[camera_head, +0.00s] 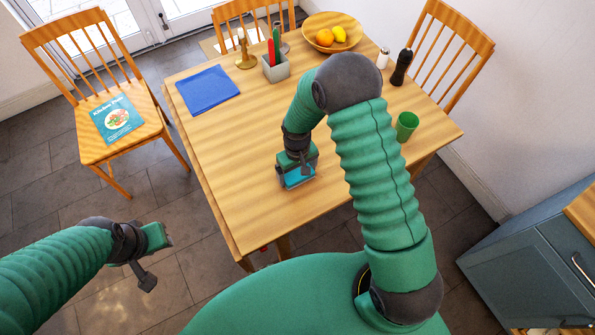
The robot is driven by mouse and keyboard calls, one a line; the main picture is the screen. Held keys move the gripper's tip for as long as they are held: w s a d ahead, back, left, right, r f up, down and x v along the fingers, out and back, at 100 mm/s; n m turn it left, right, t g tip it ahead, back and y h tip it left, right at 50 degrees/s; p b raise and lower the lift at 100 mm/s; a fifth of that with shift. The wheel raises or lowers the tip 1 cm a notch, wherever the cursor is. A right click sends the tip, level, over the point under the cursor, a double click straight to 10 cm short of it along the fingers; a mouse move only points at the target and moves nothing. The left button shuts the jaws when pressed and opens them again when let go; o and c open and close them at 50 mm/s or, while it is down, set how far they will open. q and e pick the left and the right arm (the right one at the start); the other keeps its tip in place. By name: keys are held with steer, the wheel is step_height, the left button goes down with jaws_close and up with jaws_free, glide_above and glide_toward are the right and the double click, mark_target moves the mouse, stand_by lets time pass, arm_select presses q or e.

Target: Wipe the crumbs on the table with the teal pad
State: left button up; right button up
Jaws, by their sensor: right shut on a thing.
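The teal pad (297,178) is at the near middle of the wooden table (236,133). My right gripper (298,166) is shut on the pad from above. The pad is at or just above the tabletop; I cannot tell if it touches. I cannot make out crumbs on the table; my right arm hides part of the top. My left gripper (152,262) is away from the table, over the floor at the lower left.
A blue cloth (207,90) lies at the table's left. A utensil holder (276,68), candle holder (245,57), fruit bowl (332,33), pepper mill (401,67), white shaker (383,58) and green cup (406,126) stand on top. Chairs surround the table; one holds a book (117,119).

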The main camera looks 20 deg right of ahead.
mark_target(295, 173)
steer(key=r, duration=0.1)
steer(key=a+r+p, duration=0.1)
steer(key=shift+r+p, duration=0.65)
steer(key=shift+r, duration=0.05)
steer(key=r+p, duration=0.1)
steer(key=d+r+p, duration=0.1)
steer(key=shift+r, duration=0.4)
steer(key=shift+a+r+p, duration=0.1)
steer(key=shift+r+p, duration=0.6)
steer(key=shift+p, duration=0.1)
steer(key=shift+a+r, duration=0.2)
steer(key=shift+d, duration=0.2)
